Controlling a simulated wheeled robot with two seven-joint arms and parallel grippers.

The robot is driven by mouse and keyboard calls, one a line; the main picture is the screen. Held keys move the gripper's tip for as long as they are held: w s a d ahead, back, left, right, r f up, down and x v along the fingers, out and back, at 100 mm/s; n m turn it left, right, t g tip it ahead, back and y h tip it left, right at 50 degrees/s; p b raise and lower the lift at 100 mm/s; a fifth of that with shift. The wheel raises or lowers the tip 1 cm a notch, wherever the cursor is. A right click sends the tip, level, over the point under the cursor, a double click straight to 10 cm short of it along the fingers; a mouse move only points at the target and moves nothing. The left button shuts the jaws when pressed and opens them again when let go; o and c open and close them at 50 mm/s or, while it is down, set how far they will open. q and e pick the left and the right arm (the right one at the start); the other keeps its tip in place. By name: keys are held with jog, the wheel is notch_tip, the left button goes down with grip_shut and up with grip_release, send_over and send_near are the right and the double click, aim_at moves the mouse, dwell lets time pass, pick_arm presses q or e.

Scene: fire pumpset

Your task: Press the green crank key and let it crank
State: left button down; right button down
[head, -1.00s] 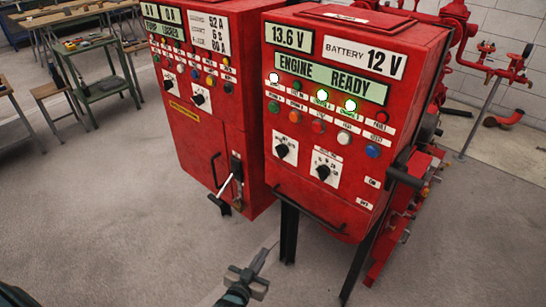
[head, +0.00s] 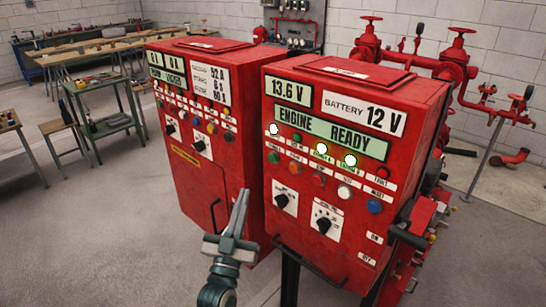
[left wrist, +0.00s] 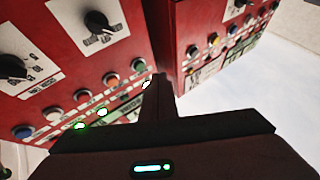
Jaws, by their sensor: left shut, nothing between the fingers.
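The engine controller is a red cabinet (head: 300,225) with an "ENGINE READY" display. A green key (head: 273,157) sits at the left end of its lower row of coloured buttons; I cannot read its label. This green button (left wrist: 138,65) also shows in the left wrist view, close to the fingers. My left gripper (head: 240,197) is shut and empty, pointing upward in front of the cabinets, below and left of the green key. In the left wrist view its dark fingers (left wrist: 160,84) overlap the panel; I see no clear contact with a button.
A second red cabinet (head: 187,177) stands to the left. A black handle bar (head: 308,262) juts from the engine cabinet's lower front. Rotary switches (head: 284,200) sit below the buttons. Red pipes and valves (head: 457,62) stand behind right. Floor at left is open before a green trolley (head: 108,127).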

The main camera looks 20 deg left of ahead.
aim_at(272, 158)
pick_arm(q)
jog(key=shift+n+t+y, duration=0.4)
jog(key=shift+t+y, duration=0.1)
jog(key=shift+t, duration=0.1)
jog(key=r, duration=0.1)
jog(key=s+r, duration=0.1)
jog(key=r, duration=0.1)
jog(key=a+r, duration=0.1)
jog(key=r, duration=0.1)
jog(key=shift+s+r, duration=0.2)
jog(key=shift+w+d, duration=0.1)
jog(key=w+d+b, duration=0.2)
jog(key=w+d, duration=0.1)
jog(key=w, duration=0.5)
jog(key=shift+w+d, duration=0.2)
jog(key=shift+w, duration=0.65)
dwell(2.5)
jog(key=shift+s, duration=0.1)
jog(key=shift+s+a+p, duration=0.25)
jog(key=shift+s+p, duration=0.15)
jog(key=shift+s, duration=0.3)
dwell(0.4)
